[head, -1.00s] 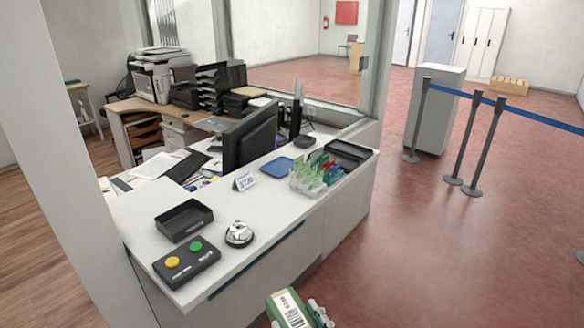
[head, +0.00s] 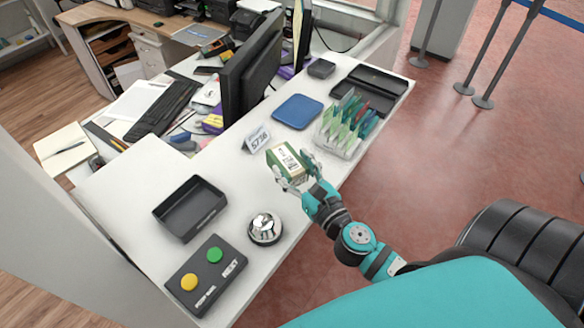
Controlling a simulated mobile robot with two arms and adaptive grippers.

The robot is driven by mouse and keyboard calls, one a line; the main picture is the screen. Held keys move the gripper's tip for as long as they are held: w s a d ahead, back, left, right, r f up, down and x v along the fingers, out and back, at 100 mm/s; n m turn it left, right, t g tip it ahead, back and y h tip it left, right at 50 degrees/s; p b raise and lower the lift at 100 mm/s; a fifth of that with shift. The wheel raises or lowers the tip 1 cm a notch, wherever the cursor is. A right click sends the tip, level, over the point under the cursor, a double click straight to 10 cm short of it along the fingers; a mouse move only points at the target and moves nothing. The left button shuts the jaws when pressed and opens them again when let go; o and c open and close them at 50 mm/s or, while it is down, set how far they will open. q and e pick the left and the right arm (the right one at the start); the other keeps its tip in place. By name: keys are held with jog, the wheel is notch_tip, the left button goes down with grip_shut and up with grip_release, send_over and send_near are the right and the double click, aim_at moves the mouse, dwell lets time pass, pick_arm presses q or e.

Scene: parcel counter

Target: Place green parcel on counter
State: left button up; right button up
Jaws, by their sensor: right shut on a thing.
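The green parcel (head: 285,161) is a small box with a pale barcode label on top. My right gripper (head: 293,172) is shut on it, with fingers on its near sides. The parcel is over the white counter (head: 331,182), between the number sign and the leaflet holder. I cannot tell whether its underside touches the counter top. My left gripper is not in view.
On the counter are a blue tray (head: 297,111), a number sign (head: 257,139), a leaflet holder (head: 345,126), a black tray (head: 190,208), a bell (head: 265,227) and a button box (head: 206,275). A monitor (head: 252,68) stands behind. Bare counter lies left of the parcel.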

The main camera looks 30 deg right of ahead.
jog(key=shift+f, duration=0.9)
jog(key=shift+f+b, duration=0.25)
jog(key=shift+b, duration=0.1)
jog(key=f+b, duration=0.2)
jog(key=f, duration=0.2)
jog(key=shift+w+b, duration=0.3)
jog(key=shift+b, duration=0.1)
jog(key=shift+r, duration=0.2)
jog(key=shift+f, duration=0.2)
jog(key=o, duration=1.3)
jog(key=shift+s+r, duration=0.15)
pick_arm(q)
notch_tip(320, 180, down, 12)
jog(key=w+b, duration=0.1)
jog(key=b, duration=0.6)
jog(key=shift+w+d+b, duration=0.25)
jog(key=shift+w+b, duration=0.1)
pick_arm(e)
jog(key=s, duration=1.1)
jog(key=shift+s, duration=0.4)
